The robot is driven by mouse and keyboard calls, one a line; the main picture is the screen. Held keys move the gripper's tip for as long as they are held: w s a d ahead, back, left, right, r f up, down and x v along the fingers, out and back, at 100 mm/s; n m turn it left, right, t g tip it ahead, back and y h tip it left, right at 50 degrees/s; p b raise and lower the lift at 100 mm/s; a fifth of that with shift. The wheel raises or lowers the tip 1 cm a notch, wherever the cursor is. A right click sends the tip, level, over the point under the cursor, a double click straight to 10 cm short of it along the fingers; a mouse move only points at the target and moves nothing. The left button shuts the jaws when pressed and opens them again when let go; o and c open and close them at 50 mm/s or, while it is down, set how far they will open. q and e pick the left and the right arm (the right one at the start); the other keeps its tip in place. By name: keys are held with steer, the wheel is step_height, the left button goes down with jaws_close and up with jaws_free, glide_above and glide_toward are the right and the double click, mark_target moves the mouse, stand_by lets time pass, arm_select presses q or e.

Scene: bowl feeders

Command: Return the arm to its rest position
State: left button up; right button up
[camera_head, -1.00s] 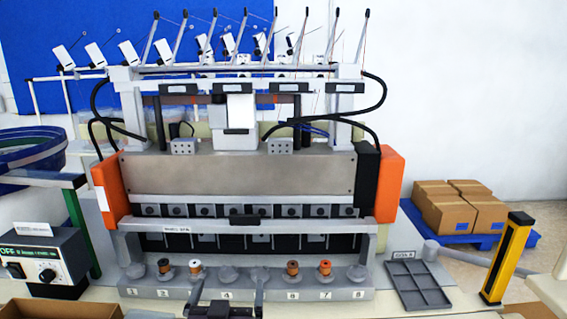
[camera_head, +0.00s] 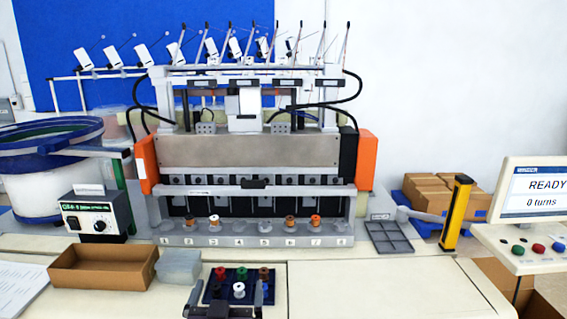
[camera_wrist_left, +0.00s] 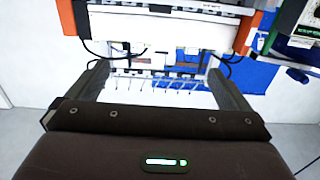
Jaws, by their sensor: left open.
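My left gripper (camera_head: 226,297) is at the bottom edge of the head view, in front of a dark blue tray (camera_head: 210,300) of spools. Its two fingers stand apart with no object held between them. In the left wrist view the open jaws (camera_wrist_left: 163,85) frame the winding machine, which appears upside down. The winding machine (camera_head: 250,150) stands behind, with several spools on its numbered front row, among them an orange one (camera_head: 315,221). The dark tray holds red, green, brown and white spools, partly hidden by the gripper. My right gripper is not in view.
An empty cardboard box (camera_head: 104,266) and a translucent block (camera_head: 178,268) sit left of the tray. A grey divided tray (camera_head: 391,238), yellow post (camera_head: 456,213) and READY screen (camera_head: 535,190) are at right. The tabletop right of the gripper is clear.

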arm_select(q)
step_height(320, 180, down, 22)
steer(key=m+g+b, duration=0.1)
steer(key=m+g, duration=0.1)
steer(key=g, duration=0.2)
steer(key=s+a+f+m+g+b, duration=0.15)
steer(key=s+f, duration=0.25)
steer(key=f, duration=0.7)
steer(key=s+a+f+n+g, duration=0.1)
steer(key=s+f+g, duration=0.3)
steer(key=f, duration=0.8)
steer(key=s+a+f+g+b, duration=0.1)
steer(key=s+a+f+g, duration=0.15)
steer(key=s+f, duration=0.65)
steer(key=s+a+f+g+b, duration=0.1)
steer(key=s+a+f, duration=0.2)
steer(key=s+f, duration=0.55)
steer(key=s+a+f+g, duration=0.2)
steer(key=s+f, duration=0.2)
steer(key=s, duration=0.5)
steer(key=s+a+f+g, duration=0.2)
steer(key=s+f, duration=0.1)
steer(key=s, duration=0.7)
steer(key=shift+s+f, duration=0.2)
steer(key=shift+f, duration=0.2)
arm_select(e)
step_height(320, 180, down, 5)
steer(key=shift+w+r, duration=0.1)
